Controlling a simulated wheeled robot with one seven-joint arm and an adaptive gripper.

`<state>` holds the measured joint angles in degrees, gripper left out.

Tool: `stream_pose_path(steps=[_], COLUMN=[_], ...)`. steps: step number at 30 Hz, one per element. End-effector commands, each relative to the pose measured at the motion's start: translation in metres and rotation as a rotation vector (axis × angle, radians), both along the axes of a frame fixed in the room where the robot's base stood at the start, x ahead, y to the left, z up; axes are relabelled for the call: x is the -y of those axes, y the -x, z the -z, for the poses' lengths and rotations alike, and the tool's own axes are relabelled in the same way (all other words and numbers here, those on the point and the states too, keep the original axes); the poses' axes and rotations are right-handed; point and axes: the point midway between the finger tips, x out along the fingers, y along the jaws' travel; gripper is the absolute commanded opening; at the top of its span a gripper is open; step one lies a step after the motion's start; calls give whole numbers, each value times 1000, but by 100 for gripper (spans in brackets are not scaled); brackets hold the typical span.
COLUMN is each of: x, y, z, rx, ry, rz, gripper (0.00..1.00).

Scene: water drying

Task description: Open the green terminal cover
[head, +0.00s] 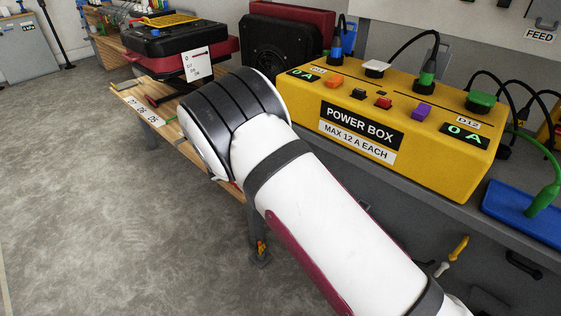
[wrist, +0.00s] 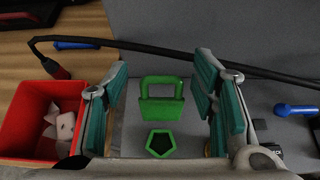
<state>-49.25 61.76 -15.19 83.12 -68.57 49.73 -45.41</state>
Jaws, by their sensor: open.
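In the wrist view, a green part with a raised handle-like loop (wrist: 163,108) stands on a grey surface, and it appears to be the green terminal cover. Just below it in the picture is a green pentagon-shaped ring (wrist: 160,143) with a dark centre. My gripper (wrist: 161,78) is open, its teal-padded fingers at either side of the green loop in the picture. No contact with the loop shows, and the height gap is hard to judge. In the head view my arm hides the gripper and this green part.
A red bin (wrist: 30,122) with pale pieces stands left in the wrist view. A black cable (wrist: 150,48) crosses behind the green loop. A blue item (wrist: 296,109) lies at right. In the head view, a yellow power box (head: 420,148) stands on the bench right of my arm.

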Motion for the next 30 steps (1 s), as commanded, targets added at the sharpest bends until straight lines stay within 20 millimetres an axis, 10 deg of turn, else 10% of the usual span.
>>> stream_pose_path(steps=[15,30], x=[-51,-61], y=[64,77], z=[-48,-57], rx=[1,0], ry=[-3,-2], rz=[-3,-1], gripper=[53,53])
